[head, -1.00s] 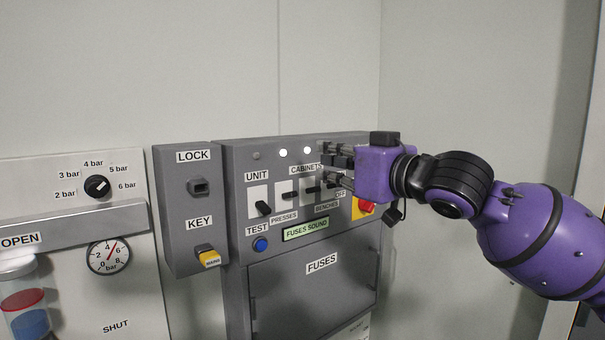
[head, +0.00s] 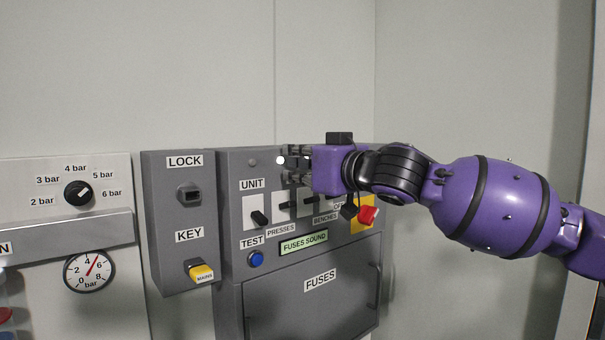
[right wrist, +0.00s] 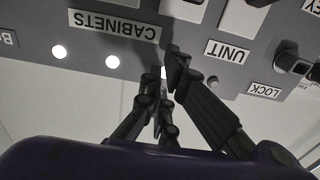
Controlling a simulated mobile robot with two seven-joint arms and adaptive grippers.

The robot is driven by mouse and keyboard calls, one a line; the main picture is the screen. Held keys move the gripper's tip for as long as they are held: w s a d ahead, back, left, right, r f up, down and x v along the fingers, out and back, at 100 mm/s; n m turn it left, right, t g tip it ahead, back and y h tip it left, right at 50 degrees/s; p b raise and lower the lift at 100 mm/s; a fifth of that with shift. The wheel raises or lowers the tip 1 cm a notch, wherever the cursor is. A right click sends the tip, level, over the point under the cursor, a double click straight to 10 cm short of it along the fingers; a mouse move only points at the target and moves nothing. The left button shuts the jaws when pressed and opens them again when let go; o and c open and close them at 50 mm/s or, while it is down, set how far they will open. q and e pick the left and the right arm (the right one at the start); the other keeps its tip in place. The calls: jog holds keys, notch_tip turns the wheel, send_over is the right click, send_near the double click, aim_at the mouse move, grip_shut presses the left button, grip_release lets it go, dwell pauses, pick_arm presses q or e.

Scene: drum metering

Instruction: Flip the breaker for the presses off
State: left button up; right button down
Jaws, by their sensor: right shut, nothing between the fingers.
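The breaker for the presses (head: 284,195) is a light plate with a dark lever on the grey panel, above the PRESSES label (head: 281,230). I cannot tell clearly which way its lever stands. My right gripper (head: 293,165) is shut and empty, in front of the panel at the row of lamps, just above the presses plate. In the right wrist view the fingers (right wrist: 172,62) are close together beside the upside-down CABINETS label (right wrist: 113,24). The hand hides that label in the head view. My left gripper is not in view.
The UNIT breaker (head: 253,212) is left of the presses one. The BENCHES label (head: 325,218) and a red knob (head: 367,215) are to the right. A blue TEST button (head: 256,259) is below. The lock box (head: 181,225) stands left. A lit lamp (head: 280,160) is by the fingertips.

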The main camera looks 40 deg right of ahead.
aim_at(287, 205)
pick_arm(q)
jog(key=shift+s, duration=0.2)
pick_arm(e)
jog(key=f, duration=0.1)
jog(key=s+f, duration=0.1)
jog(key=f, duration=0.1)
jog(key=shift+s+f, duration=0.3)
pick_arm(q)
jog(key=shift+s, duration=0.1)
pick_arm(e)
jog(key=shift+d, duration=0.1)
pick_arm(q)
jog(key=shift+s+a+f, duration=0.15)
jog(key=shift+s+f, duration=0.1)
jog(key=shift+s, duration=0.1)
pick_arm(e)
jog(key=shift+s+f+t, duration=0.15)
jog(key=shift+s+t, duration=0.05)
jog(key=shift+t, duration=0.1)
